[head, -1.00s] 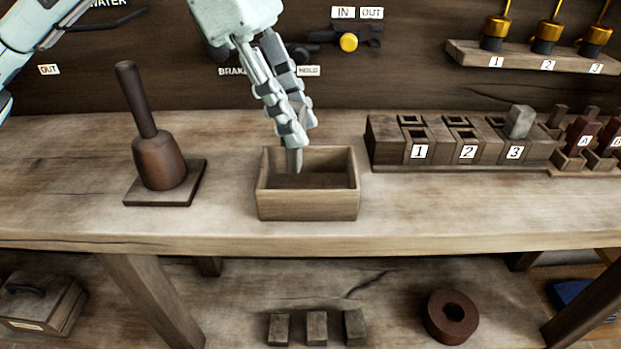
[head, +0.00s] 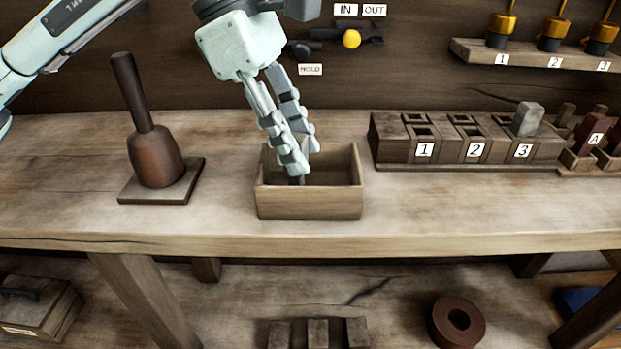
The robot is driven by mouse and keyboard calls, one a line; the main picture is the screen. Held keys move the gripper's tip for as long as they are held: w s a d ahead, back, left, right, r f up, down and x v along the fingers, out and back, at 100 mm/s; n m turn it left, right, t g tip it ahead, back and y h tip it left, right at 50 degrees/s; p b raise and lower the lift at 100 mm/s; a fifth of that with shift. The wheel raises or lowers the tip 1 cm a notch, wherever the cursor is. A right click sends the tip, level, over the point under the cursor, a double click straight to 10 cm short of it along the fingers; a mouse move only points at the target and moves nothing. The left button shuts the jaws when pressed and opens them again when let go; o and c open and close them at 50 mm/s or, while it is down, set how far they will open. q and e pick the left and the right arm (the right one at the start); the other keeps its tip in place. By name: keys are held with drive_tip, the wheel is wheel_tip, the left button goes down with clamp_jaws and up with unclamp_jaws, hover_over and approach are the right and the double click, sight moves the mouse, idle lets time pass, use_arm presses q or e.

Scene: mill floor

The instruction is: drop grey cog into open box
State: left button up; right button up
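The open wooden box (head: 310,205) stands on the bench near the middle of the head view, its top open. My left gripper (head: 299,165) points down into it, fingertips just inside its back half. The fingers are close together on a narrow grey piece, the grey cog (head: 297,181), whose lower end shows dark below the tips, inside the box walls. Most of the cog is hidden by the fingers. I cannot tell whether it touches the box floor. My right gripper is not in view.
A mallet (head: 157,160) stands on a square base left of the box. To the right is a numbered slotted block (head: 395,150), with a light grey block (head: 527,120) in slot 3. Bare bench lies on both sides of the box.

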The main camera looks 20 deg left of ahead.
use_arm(q)
drive_tip(key=o, duration=0.3)
drive_tip(key=v, duration=1.2)
